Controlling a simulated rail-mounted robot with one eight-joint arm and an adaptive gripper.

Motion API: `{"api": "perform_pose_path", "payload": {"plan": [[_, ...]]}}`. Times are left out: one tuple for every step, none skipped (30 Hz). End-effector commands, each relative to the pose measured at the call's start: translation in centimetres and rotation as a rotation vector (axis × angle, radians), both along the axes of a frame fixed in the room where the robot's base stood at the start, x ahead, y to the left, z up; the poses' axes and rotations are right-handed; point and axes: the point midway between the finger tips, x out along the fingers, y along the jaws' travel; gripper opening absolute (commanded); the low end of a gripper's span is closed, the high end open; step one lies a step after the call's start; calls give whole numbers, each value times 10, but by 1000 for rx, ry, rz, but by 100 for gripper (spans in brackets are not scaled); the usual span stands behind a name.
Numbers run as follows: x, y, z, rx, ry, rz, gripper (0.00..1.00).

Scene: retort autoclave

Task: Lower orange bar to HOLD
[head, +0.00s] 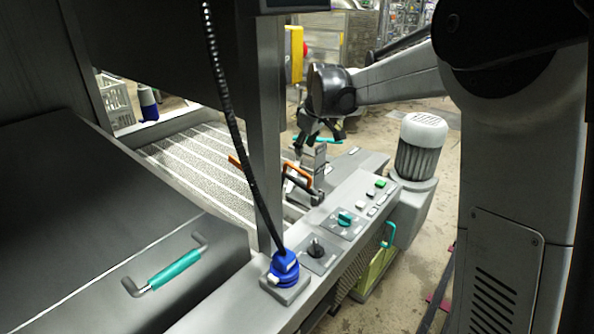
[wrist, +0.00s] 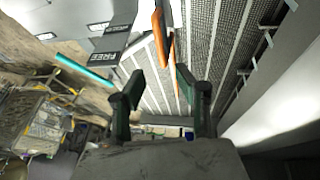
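An orange bar (head: 297,171) sits on dark arms beside the upright post bracket at the far end of the grey control ledge. In the wrist view the orange bar (wrist: 158,36) lies ahead of the fingertips, between them in the picture. My gripper (head: 319,140) hangs above and just behind the bar in the head view, apart from it as far as I can tell. In the wrist view my gripper (wrist: 157,80) has its two fingers spread with nothing between them. A dark plate marked FREE (wrist: 104,50) shows near the bar; no HOLD mark is readable.
A teal bar (wrist: 84,67) is left of the fingers. The ledge carries a teal knob (head: 345,218), a black knob (head: 316,248) and a blue plug (head: 284,266) with a coiled cable. A grey post (head: 258,120) stands left. The slatted conveyor (head: 190,158) lies behind.

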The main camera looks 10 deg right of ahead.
Motion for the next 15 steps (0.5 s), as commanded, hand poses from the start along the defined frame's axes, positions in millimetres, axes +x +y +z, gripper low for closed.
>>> {"api": "perform_pose_path", "payload": {"plan": [[4,1,-8,0,0,0,32],[6,1,-12,0,0,0,32],[9,2,-19,0,0,0,32],[11,2,-24,0,0,0,32],[13,3,-30,0,0,0,32],[16,3,-36,0,0,0,32],[18,4,-42,0,0,0,32],[21,4,-47,0,0,0,32],[24,5,-54,-1,-1,0,32],[26,5,-59,0,0,0,32],[29,6,-64,-1,-1,0,32],[32,6,-70,-1,-1,0,32],[34,7,-75,-1,-1,0,32],[36,7,-79,-1,-1,0,32],[39,8,-85,-1,-1,0,32]]}}
